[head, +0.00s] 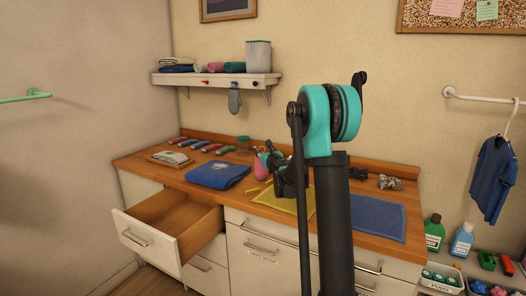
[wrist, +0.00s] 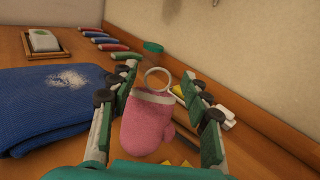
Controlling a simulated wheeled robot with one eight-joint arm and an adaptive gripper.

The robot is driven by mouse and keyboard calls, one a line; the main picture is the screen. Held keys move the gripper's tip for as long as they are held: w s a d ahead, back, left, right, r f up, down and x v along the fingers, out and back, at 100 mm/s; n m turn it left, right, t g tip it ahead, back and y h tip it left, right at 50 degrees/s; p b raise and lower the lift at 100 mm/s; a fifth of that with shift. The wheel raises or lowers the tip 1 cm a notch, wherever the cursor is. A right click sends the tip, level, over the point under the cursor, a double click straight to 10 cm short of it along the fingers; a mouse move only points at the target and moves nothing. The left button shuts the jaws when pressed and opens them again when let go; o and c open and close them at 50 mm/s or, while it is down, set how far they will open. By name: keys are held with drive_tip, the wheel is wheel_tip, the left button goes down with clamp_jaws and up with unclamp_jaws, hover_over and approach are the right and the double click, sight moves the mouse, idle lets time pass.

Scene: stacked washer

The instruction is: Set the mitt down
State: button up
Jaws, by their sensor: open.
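The pink mitt (wrist: 150,122), with a pale cuff and a hanging ring, is between the two fingers of my gripper (wrist: 158,112) in the wrist view. The fingers are open, with a gap visible on its right; contact on its left is hard to tell. In the head view the mitt (head: 260,169) shows just left of my gripper (head: 266,159), over the wooden counter (head: 150,169). Whether its lower end rests on the counter is hard to tell. My arm hides part of the counter.
A folded blue towel (head: 217,174) lies left of the mitt. A yellow cloth (head: 292,203) and a blue mat (head: 372,217) lie on the counter. Several coloured rolls (head: 212,149) line the back. An open drawer (head: 160,222) juts out below. A shelf (head: 215,79) hangs above.

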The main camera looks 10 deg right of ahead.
drive_tip(key=s+d, duration=0.1)
drive_tip(key=s, duration=1)
drive_tip(key=shift+d, duration=0.4)
